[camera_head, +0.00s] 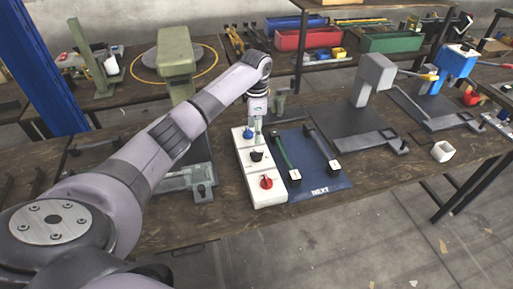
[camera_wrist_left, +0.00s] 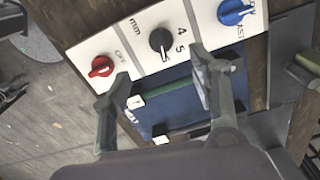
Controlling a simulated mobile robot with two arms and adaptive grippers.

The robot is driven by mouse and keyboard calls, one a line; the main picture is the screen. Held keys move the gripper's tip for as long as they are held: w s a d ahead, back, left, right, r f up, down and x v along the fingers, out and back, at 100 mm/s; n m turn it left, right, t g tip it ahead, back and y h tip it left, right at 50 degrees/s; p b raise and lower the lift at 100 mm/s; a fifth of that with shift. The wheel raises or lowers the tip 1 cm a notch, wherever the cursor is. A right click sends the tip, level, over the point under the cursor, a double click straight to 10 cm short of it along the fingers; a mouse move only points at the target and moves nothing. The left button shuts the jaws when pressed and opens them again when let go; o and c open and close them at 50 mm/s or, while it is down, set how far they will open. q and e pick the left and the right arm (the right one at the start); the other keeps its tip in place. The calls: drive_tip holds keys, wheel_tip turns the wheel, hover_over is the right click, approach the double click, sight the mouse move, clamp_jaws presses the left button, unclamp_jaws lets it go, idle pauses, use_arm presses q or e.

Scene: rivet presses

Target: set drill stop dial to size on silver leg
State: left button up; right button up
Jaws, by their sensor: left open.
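A white control panel (camera_head: 247,168) carries a blue knob (camera_head: 248,134), a black dial (camera_head: 257,156) and a red knob (camera_head: 267,182). In the left wrist view the black dial (camera_wrist_left: 160,42) sits beside the print "mm", "4" and "5"; its exact setting is unclear. On the blue mat (camera_head: 316,184) marked "NEXT" lie a green leg (camera_head: 282,152) and a greyish leg (camera_head: 322,144), each with a white-faced end. My left gripper (camera_head: 257,138) is above the panel near the black dial. Its open fingers (camera_wrist_left: 160,78) hold nothing. My right gripper is not in view.
A grey press (camera_head: 372,82) and a blue press (camera_head: 456,62) stand to the right, a green press (camera_head: 175,55) behind my left arm. Red and green bins (camera_head: 390,42) are at the back.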

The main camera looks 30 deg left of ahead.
sight(256, 152)
use_arm(q)
wheel_tip(256, 152, down, 9)
drive_tip(key=shift+w+f+p, duration=0.1)
drive_tip(key=shift+f+p, duration=0.05)
drive_tip(key=shift+p, duration=0.3)
drive_tip(key=shift+f, duration=0.4)
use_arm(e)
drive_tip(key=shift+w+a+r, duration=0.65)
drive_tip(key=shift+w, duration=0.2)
use_arm(q)
drive_tip(key=shift+c, duration=0.8)
drive_tip(key=c, duration=1)
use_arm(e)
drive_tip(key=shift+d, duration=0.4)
